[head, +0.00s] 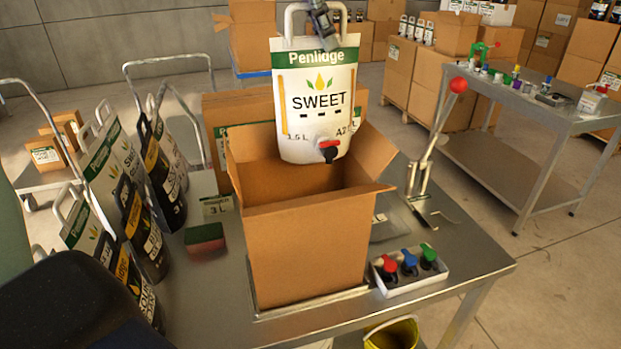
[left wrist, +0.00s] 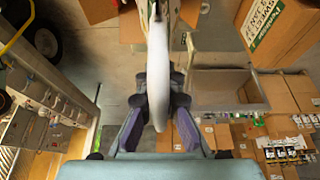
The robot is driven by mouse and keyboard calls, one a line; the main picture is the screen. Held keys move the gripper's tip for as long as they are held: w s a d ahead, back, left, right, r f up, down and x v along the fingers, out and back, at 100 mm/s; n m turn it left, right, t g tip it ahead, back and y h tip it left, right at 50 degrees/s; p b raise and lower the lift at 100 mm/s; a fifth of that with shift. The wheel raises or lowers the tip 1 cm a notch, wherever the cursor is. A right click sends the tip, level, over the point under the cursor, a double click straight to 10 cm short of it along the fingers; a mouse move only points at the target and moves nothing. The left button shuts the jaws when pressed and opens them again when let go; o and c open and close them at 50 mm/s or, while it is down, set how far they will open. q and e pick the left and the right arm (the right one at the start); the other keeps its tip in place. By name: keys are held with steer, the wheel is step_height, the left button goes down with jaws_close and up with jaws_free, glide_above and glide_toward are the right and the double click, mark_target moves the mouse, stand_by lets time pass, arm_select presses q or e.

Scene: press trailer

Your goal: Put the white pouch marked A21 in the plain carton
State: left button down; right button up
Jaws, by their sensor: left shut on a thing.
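The white pouch (head: 317,98) has a green band, the words "Penllage" and "SWEET", and a red and black tap low on its front. A mark starting "A2" shows beside the tap; its last character is hard to read. My left gripper (head: 322,20) is shut on the top of the pouch by its handle. The pouch hangs upright over the open plain carton (head: 307,245), its lower end at the carton's mouth in the picture. In the left wrist view, the pouch shows edge-on (left wrist: 158,65) between the fingers (left wrist: 158,108). My right gripper is not in view.
White and black pouches (head: 115,175) stand in rows on the left. A tray of coloured taps (head: 409,270) and a lever press (head: 428,165) are to the carton's right. A dark green and red block (head: 205,238) lies to its left. Another carton stands behind.

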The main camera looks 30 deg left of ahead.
mark_target(317, 64)
arm_select(q)
steer(key=shift+s+a+r, duration=0.15)
steer(key=shift+s+r, duration=0.25)
steer(key=shift+s, duration=0.15)
steer(key=shift+s+f, duration=0.25)
steer(key=f, duration=0.2)
steer(key=w+f, duration=0.1)
steer(key=f, duration=0.4)
steer(key=shift+w+f, duration=0.15)
steer(key=shift+f, duration=0.2)
steer(key=f, duration=1.4)
steer(key=shift+s+f, duration=0.35)
steer(key=shift+f, duration=0.7)
steer(key=f, duration=0.3)
steer(key=shift+w, duration=0.2)
steer(key=shift+s+f, duration=0.1)
steer(key=shift+f, duration=0.4)
